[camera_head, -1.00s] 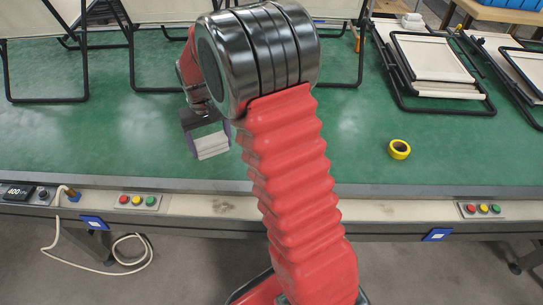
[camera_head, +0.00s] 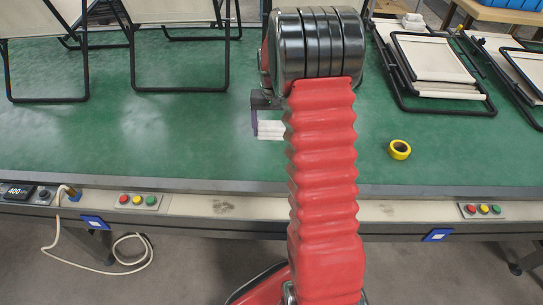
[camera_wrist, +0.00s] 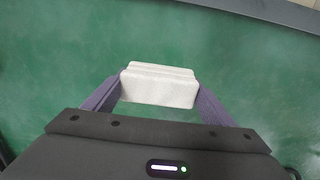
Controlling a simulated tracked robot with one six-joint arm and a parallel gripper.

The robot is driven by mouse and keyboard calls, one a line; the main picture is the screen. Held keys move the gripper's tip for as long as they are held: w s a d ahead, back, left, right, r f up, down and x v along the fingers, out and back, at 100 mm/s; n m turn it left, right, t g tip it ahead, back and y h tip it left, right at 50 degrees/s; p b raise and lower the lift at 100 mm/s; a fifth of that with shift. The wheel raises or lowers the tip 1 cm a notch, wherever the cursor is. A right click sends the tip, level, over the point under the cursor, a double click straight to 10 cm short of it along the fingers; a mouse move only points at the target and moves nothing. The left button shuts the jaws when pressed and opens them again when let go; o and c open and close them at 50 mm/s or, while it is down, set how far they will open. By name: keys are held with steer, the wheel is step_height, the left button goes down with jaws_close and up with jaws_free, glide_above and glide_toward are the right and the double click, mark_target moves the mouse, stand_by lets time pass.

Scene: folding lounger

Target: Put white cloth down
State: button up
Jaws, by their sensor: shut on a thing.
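The white cloth (camera_wrist: 160,86) is a small folded pad. It is pinched between the two purple fingers of my gripper (camera_wrist: 160,90) in the wrist view, with green surface around it. In the head view the cloth (camera_head: 270,130) shows just left of my red arm, over the green table. My gripper (camera_head: 262,122) is partly hidden behind my arm there. I cannot tell for sure whether the cloth touches the table.
The green table (camera_head: 200,130) is clear around the cloth. A yellow tape roll (camera_head: 399,149) lies to the right. Folded loungers (camera_head: 435,65) lie at the right back, and upright lounger frames (camera_head: 178,50) stand at the left back. Button boxes (camera_head: 137,201) line the front edge.

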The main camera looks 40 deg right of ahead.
glide_above(273, 156)
steer(key=shift+w+a+f, duration=0.1)
steer(key=shift+w+f, duration=0.05)
steer(key=shift+f, duration=1.45)
steer(key=shift+w+f, duration=0.1)
steer(key=shift+f, duration=1.45)
steer(key=shift+f, duration=1.85)
steer(key=shift+f, duration=0.25)
steer(key=o, duration=0.9)
steer(key=shift+s+f, duration=0.1)
steer(key=shift+o, duration=0.5)
